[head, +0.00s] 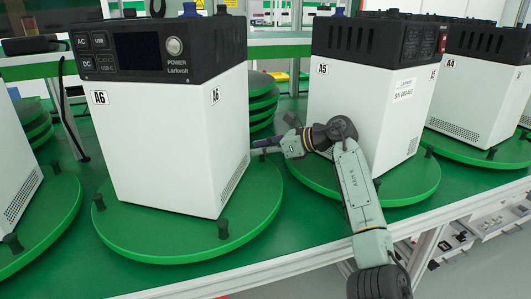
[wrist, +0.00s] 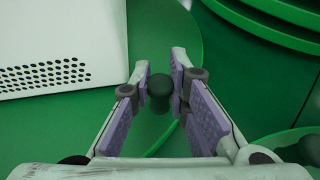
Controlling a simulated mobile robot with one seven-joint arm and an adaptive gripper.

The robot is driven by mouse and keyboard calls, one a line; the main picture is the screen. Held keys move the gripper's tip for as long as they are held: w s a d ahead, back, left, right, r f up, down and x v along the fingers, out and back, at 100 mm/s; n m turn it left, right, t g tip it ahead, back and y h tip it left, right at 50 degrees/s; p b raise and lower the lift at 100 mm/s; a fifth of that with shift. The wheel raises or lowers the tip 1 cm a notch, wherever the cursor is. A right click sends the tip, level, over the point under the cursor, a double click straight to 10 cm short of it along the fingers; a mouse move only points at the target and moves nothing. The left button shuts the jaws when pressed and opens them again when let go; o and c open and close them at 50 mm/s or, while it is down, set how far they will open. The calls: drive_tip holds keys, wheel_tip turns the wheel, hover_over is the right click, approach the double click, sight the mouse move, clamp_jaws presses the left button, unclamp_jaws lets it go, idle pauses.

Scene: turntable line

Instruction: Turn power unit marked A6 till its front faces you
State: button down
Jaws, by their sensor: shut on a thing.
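Power unit A6 (head: 165,130) is a white box with a black top, standing on a round green turntable (head: 150,240). Its front, with a dark display and POWER button, shows at an angle towards me, turned slightly left; its right side also shows. In the wrist view, the unit's white vented wall (wrist: 60,45) is at upper left. My gripper (head: 262,147) reaches in at the right rim of this turntable. In the wrist view, my gripper (wrist: 162,70) is shut on a dark peg (wrist: 160,92) standing on the green disc.
Unit A5 (head: 350,105) stands on its own turntable (head: 405,190) close on the right, behind my arm. Unit A4 (head: 475,100) is farther right. Another white unit (head: 15,160) is at the left edge. Stacked green discs (head: 263,105) stand behind.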

drive_tip(key=shift+w+a, duration=0.1)
drive_tip(key=shift+w, duration=0.15)
drive_tip(key=c, duration=1.5)
unclamp_jaws()
drive_tip(key=shift+c, duration=0.2)
wheel_tip(320, 180, up, 10)
drive_tip(key=shift+c, duration=0.5)
